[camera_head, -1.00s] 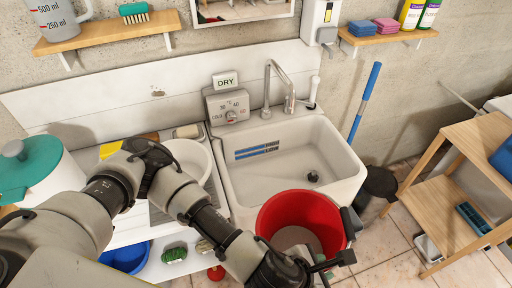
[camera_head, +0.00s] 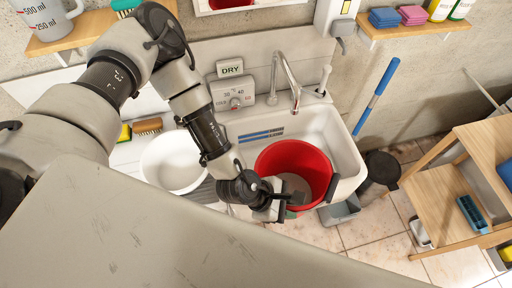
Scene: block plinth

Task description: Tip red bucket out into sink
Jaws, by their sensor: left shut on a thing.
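The red bucket (camera_head: 278,160) is in the middle of the head view, over the front part of the white sink (camera_head: 346,148). It hides much of the basin. Its open top faces up toward me, and something greyish shows inside; I cannot tell whether it is liquid. My left gripper (camera_head: 281,199) is shut at the bucket's near side and holds it. The fingertips are partly hidden. A dark piece sits at the bucket's right edge. The metal tap (camera_head: 285,80) stands at the sink's back. My right gripper is not in view.
A white bowl (camera_head: 172,165) stands left of the sink, with a brush (camera_head: 147,126) behind it. A blue-handled tool (camera_head: 378,95) leans right of the sink. A dark bin (camera_head: 381,170) and a wooden shelf unit (camera_head: 440,195) stand further right.

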